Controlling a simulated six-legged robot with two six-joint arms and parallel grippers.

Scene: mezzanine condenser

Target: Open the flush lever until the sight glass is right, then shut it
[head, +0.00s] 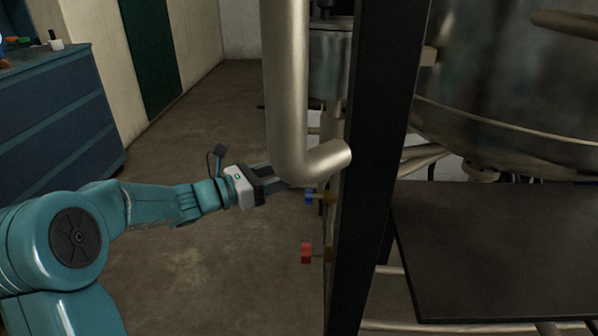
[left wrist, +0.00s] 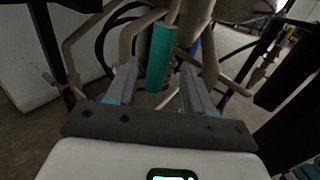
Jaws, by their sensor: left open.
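My left gripper (head: 284,183) reaches in from the left, its tips partly behind the bend of a thick metal pipe. In the left wrist view the two fingers (left wrist: 160,72) are apart, with a teal bar (left wrist: 161,45) standing between them; contact is not clear. In the head view a small blue handle (head: 309,195) on a brass stem sits just right of the fingers. A red handle (head: 306,253) sits lower on the same black post. I cannot tell which is the flush lever. I cannot make out the sight glass. My right gripper is not in view.
The thick pipe (head: 287,90) hangs down and bends right in front of the black post (head: 375,150). A large metal vessel (head: 510,80) and a dark plate (head: 490,250) are to the right. A blue cabinet (head: 60,115) stands left. The floor between is clear.

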